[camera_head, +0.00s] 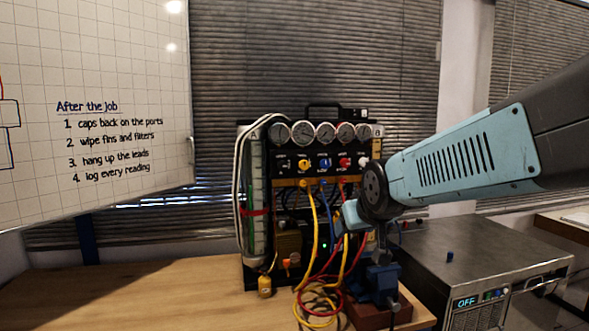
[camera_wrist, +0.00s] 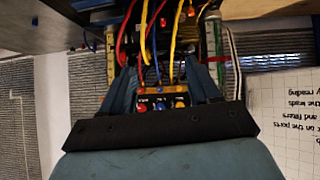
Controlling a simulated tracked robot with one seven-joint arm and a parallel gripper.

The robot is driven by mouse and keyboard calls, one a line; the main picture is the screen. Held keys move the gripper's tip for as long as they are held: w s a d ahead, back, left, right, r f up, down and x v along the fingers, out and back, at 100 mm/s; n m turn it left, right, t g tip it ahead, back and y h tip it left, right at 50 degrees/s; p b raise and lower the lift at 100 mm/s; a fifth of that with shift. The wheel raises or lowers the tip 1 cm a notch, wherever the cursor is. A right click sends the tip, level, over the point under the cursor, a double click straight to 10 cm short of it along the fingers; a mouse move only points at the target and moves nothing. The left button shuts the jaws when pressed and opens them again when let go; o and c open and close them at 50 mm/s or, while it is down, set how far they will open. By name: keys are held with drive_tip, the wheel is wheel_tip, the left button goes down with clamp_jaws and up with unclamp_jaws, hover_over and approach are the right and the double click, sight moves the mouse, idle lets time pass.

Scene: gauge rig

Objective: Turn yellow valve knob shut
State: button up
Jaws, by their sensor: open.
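The yellow valve knob (camera_head: 304,164) is at the left of a row of coloured knobs on the black panel of the gauge rig (camera_head: 283,172). A blue knob (camera_head: 325,163) and a red knob (camera_head: 344,162) sit to its right. In the inverted wrist view, the yellow knob (camera_wrist: 180,104) shows at the right of the row, between my spread fingers. My gripper (camera_wrist: 163,78) is open and empty. In the head view my gripper (camera_head: 343,215) is low and right of the yellow knob, in front of the hoses. I cannot tell its exact distance from the panel.
Several gauges (camera_head: 325,133) line the rig's top. Yellow hoses (camera_head: 315,225) and red hoses hang in front and coil on the wooden bench (camera_head: 150,290). A blue vise (camera_head: 378,282) stands below my gripper. A grey metal unit (camera_head: 480,255) is at right.

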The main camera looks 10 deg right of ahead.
drive_tip(key=w+a+r+n+t+y, duration=0.1)
drive_tip(key=w+t, duration=0.4)
drive_tip(key=w, duration=0.9)
drive_tip(key=n+t+y, duration=0.2)
drive_tip(key=t, duration=0.5)
approach(305, 167)
drive_tip(key=x, duration=1)
drive_tip(key=c, duration=1)
drive_tip(key=shift+c, duration=0.2)
